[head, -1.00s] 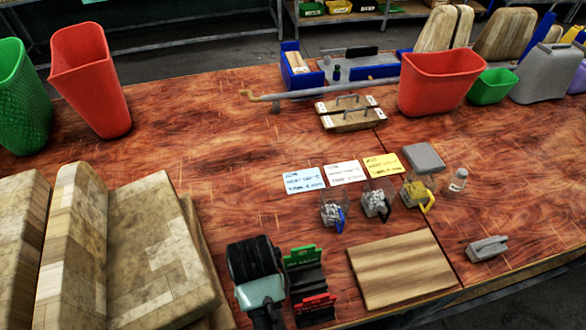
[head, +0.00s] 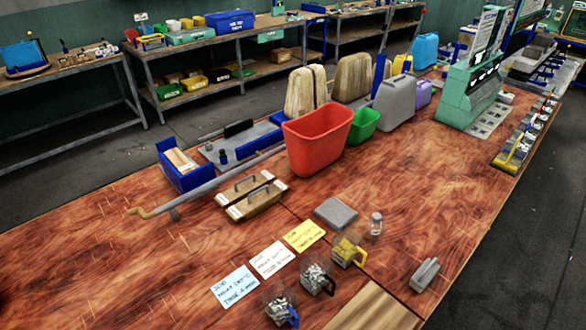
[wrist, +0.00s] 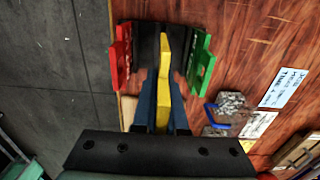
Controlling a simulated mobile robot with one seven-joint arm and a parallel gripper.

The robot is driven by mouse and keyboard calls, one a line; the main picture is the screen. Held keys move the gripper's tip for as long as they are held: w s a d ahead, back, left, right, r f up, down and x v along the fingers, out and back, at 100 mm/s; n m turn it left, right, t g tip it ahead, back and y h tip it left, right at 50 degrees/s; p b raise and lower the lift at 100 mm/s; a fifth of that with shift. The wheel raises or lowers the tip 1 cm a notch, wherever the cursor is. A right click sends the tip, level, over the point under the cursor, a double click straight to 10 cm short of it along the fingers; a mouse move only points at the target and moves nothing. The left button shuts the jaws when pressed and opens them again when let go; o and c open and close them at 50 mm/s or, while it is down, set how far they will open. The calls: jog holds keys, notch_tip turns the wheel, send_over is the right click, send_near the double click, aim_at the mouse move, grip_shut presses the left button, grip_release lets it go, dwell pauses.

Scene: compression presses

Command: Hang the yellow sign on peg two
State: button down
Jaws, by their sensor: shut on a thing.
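In the wrist view my gripper (wrist: 162,90) is shut on the yellow sign (wrist: 165,58). The sign shows edge-on as a narrow yellow strip between the blue fingers. Beyond it is a black holder (wrist: 147,45), with a red sign (wrist: 122,58) on its left and a green sign (wrist: 200,62) on its right. I cannot tell whether the yellow sign still touches the holder. My gripper and the holder are outside the head view. I cannot make out peg two in either view.
A long wooden table carries cards (head: 270,260), clear cups of pellets (head: 317,277), a red bin (head: 318,138), and a blue tray (head: 183,170). A green press (head: 472,92) stands farther back. A grey floor aisle (head: 60,165) lies beyond the table.

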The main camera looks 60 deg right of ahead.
jog(key=shift+w+f+p, duration=0.15)
jog(key=shift+f+p, duration=0.35)
jog(key=shift+f, duration=3.85)
jog(key=shift+f, duration=0.1)
jog(key=shift+a+f, duration=0.1)
jog(key=shift+f, duration=0.05)
jog(key=c, duration=1)
grip_release()
jog(key=shift+o, duration=0.2)
jog(key=shift+b, duration=0.35)
notch_tip(320, 180, up, 13)
jog(key=shift+r+b, duration=0.1)
jog(key=shift+b, duration=0.6)
